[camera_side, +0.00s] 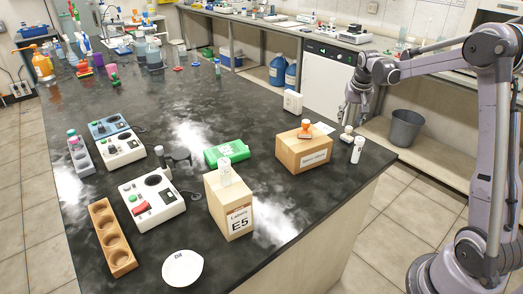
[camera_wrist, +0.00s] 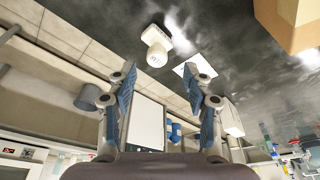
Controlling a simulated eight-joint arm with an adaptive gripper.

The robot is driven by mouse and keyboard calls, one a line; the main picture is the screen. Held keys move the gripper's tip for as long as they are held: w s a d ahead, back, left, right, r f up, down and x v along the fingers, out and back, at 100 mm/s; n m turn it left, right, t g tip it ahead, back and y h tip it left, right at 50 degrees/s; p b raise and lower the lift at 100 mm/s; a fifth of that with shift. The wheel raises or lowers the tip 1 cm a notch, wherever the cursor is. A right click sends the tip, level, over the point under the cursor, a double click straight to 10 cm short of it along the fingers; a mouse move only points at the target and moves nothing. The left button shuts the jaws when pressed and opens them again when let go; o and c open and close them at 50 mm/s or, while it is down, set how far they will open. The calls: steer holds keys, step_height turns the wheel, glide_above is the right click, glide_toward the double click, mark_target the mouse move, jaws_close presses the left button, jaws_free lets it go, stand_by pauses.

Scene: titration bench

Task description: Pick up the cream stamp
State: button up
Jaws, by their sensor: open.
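The cream stamp (camera_side: 346,134) stands upright on the dark bench top near its right edge. It also shows in the wrist view (camera_wrist: 156,45), above and beyond my fingertips, with its round knob toward the camera. My gripper (camera_side: 347,112) hangs a little above and behind the stamp in the side view, apart from it. In the wrist view my gripper (camera_wrist: 160,85) has its two blue-grey fingers spread wide with nothing between them.
A white paper (camera_side: 323,128) lies beside the stamp, and a white cylinder (camera_side: 357,150) stands close in front. A cardboard box (camera_side: 291,154) with an orange stamp (camera_side: 305,129) on top is to the left. A white box (camera_side: 292,101) stands behind. The bench edge is close on the right.

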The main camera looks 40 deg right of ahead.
mark_target(349, 128)
steer(key=x, duration=0.5)
steer(key=shift+s, duration=0.2)
jaws_close()
